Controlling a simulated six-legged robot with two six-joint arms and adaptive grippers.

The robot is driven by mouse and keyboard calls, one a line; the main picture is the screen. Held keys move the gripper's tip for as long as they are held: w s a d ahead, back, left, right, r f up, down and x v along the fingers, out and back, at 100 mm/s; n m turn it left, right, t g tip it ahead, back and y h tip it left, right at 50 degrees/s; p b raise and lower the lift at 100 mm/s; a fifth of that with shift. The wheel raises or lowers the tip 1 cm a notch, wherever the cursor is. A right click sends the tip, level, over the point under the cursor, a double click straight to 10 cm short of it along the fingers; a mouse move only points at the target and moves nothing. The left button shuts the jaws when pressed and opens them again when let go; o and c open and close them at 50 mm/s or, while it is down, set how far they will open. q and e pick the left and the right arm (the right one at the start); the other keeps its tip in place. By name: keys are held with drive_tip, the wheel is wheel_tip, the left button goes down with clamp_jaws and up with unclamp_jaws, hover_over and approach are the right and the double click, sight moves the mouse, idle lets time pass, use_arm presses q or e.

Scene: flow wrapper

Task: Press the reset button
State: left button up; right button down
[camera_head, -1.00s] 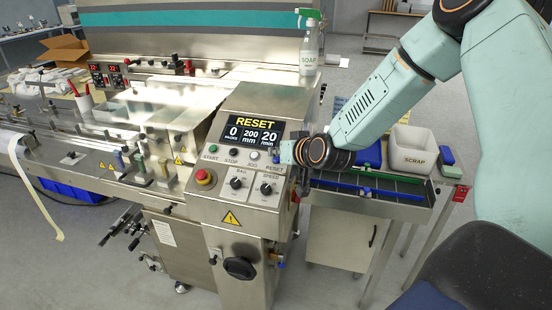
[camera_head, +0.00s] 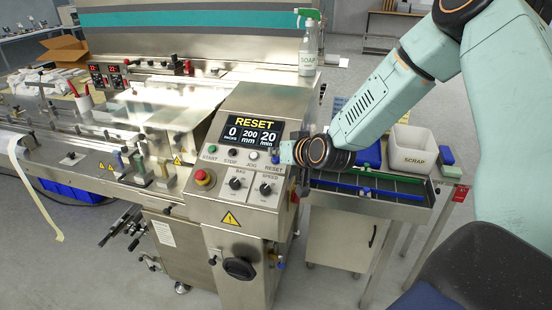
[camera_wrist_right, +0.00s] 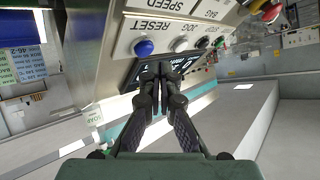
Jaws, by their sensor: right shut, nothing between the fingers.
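The blue reset button (camera_head: 276,159) sits at the right end of the button row on the machine's sloped control panel, above the label RESET. In the right wrist view the round blue button (camera_wrist_right: 144,47) shows clearly, above and left of the fingertips, with nothing covering it. My right gripper (camera_head: 283,152) is right beside the button in the head view; its fingers are hard to make out there. In the right wrist view the gripper (camera_wrist_right: 161,88) is shut and empty, its dark fingertips close together; I see no contact with the button. My left gripper is out of view.
The display (camera_head: 253,132) above the buttons reads RESET, 0, 200 mm, 20/min. A red emergency stop (camera_head: 204,177) and two black knobs share the panel. A soap bottle (camera_head: 308,52) stands behind it. A scrap bin (camera_head: 413,145) stands on the side table at right.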

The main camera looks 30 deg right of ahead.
drive_tip(key=shift+w+f, duration=0.15)
drive_tip(key=shift+f, duration=0.25)
drive_tip(key=shift+w+d+f+b, duration=0.1)
drive_tip(key=shift+d+f+b, duration=0.25)
drive_tip(key=shift+b, duration=0.3)
idle(0.4)
drive_tip(key=shift+a+r, duration=0.1)
drive_tip(key=shift+a, duration=0.05)
idle(0.3)
drive_tip(key=shift+s+a+r+p, duration=0.15)
drive_tip(key=shift+r+p, duration=0.2)
drive_tip(key=shift+p, duration=0.15)
drive_tip(key=shift+s+a+r+p, duration=0.1)
drive_tip(key=shift+s+r+p, duration=0.05)
drive_tip(key=shift+r+p, duration=0.25)
drive_tip(key=shift+s+a+r+p, duration=0.15)
drive_tip(key=shift+a+r+p, duration=0.1)
drive_tip(key=shift+r+p, duration=0.55)
drive_tip(key=r+p, duration=0.1)
drive_tip(key=s+a+r+p, duration=0.1)
drive_tip(key=p, duration=0.1)
drive_tip(key=shift+a+r, duration=0.15)
drive_tip(key=shift+r, duration=0.2)
